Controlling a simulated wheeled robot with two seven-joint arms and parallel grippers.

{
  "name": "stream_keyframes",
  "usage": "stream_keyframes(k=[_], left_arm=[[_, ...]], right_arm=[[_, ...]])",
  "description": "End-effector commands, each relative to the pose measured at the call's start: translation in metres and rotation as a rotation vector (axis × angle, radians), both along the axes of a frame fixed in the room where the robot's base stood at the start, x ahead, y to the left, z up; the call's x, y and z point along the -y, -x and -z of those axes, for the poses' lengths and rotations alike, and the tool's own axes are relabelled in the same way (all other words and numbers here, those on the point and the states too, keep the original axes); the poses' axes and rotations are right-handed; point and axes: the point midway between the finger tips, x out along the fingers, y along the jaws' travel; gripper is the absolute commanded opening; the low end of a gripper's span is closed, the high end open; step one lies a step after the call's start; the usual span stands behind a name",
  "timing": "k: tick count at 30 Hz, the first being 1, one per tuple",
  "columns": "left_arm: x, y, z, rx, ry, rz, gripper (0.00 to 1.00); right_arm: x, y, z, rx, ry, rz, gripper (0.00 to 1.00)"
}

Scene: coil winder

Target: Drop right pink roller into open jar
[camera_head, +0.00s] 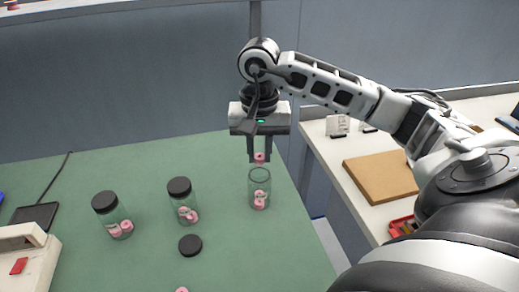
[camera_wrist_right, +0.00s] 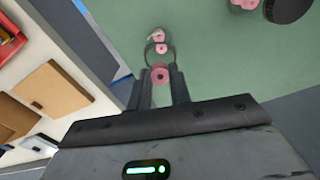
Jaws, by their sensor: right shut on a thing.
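My right gripper (camera_head: 260,158) is shut on a pink roller (camera_head: 260,157). It holds the roller just above the mouth of the open jar (camera_head: 259,180). The roller also shows between the fingers in the right wrist view (camera_wrist_right: 160,76). The open jar is clear glass, stands upright and has pink rollers (camera_head: 260,199) inside. In the right wrist view the jar (camera_wrist_right: 158,48) lies just beyond the held roller. A loose pink roller (camera_head: 182,290) shows at the bottom edge of the head view. My left gripper is not in view.
Two jars with black lids, one left (camera_head: 113,217) and one nearer (camera_head: 183,202), stand on the green table and hold pink rollers. A loose black lid (camera_head: 190,245) lies in front. A white side table with a brown board (camera_head: 380,178) is at right.

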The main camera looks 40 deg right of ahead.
Motion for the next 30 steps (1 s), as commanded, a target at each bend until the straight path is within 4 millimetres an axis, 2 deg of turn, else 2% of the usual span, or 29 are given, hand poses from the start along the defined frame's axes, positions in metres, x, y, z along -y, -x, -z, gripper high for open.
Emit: stream_keyframes(k=[30], left_arm=[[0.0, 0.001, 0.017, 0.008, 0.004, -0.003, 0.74]], right_arm=[[0.0, 0.0, 0.026, 0.001, 0.0, 0.0, 0.0]])
